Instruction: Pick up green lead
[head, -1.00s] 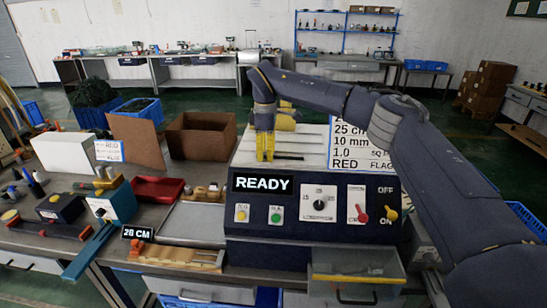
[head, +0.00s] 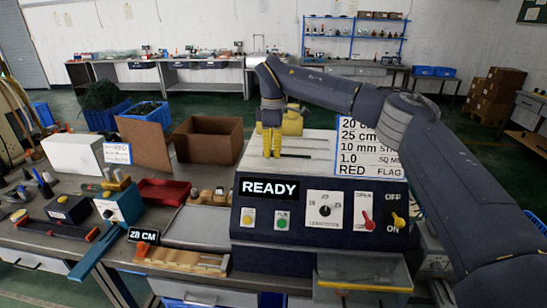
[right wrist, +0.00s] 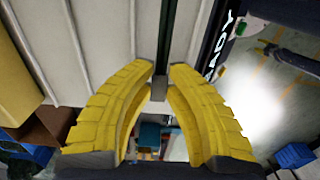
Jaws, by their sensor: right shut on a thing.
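My right gripper (head: 271,155) is over the pale grooved top of the machine (head: 318,165), fingers pointing down. In the right wrist view its yellow fingers (right wrist: 161,77) are closed on a thin dark green lead (right wrist: 164,40) with a grey end piece. In the head view the lead (head: 296,156) looks like a dark bar sticking out to the right of the fingertips. It appears just above the top; the exact gap cannot be told. The part between the fingers is hidden. My left gripper is not in view.
The machine's front panel (head: 320,205) has a READY display, buttons and switches. A text board (head: 368,150) stands at its back right. A brown box (head: 207,139), a red tray (head: 163,192) and a wooden fixture (head: 180,259) are to the left. A clear tray (head: 360,272) sits in front.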

